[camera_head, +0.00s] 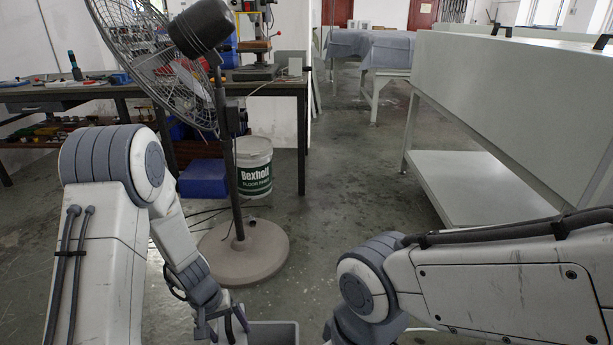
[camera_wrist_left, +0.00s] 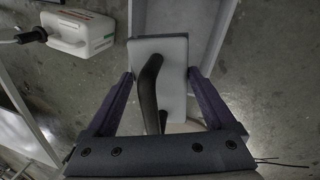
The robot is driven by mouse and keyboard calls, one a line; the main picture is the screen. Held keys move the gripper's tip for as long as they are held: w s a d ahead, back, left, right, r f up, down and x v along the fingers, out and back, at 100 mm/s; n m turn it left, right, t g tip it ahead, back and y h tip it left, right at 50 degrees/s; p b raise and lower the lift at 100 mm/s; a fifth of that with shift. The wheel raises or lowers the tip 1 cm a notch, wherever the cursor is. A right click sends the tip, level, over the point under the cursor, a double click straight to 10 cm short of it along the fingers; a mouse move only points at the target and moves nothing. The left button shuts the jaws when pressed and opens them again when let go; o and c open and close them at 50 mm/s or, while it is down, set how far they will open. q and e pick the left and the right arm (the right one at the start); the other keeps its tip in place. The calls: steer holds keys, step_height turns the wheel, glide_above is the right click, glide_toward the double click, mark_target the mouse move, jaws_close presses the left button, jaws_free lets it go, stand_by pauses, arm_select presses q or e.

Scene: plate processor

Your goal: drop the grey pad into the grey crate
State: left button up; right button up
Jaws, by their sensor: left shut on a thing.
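The grey pad (camera_wrist_left: 175,80) is a pale flat block with a black curved handle, seen in the left wrist view. My left gripper (camera_wrist_left: 160,75) is shut on it, with one finger at each side. The grey crate (camera_wrist_left: 207,40) lies below and beyond the pad, which hides part of it. In the head view the crate (camera_head: 275,333) is at the bottom edge, cut off by the frame, just right of my left gripper (camera_head: 228,328). The pad cannot be made out there. My right gripper is out of view; only its arm shows.
A standing fan (camera_head: 243,250) and a white paint bucket (camera_head: 254,168) stand ahead. A workbench (camera_head: 270,88) is behind them and a white bench (camera_head: 480,190) at right. A white jug (camera_wrist_left: 88,33) is on the floor at the upper left in the wrist view.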

arm_select(q)
step_height(320, 180, down, 22)
steer(key=n+b, duration=0.1)
steer(key=b, duration=1.6)
steer(key=shift+w+r+b, duration=0.2)
steer(key=shift+w+b, duration=0.15)
steer(key=shift+w, duration=0.05)
steer(key=o, duration=0.9)
steer(key=shift+r, duration=0.1)
step_height(320, 180, up, 10)
steer(key=a+p, duration=0.2)
steer(key=p, duration=0.5)
steer(key=shift+s+p, duration=0.3)
steer(key=shift+s, duration=0.05)
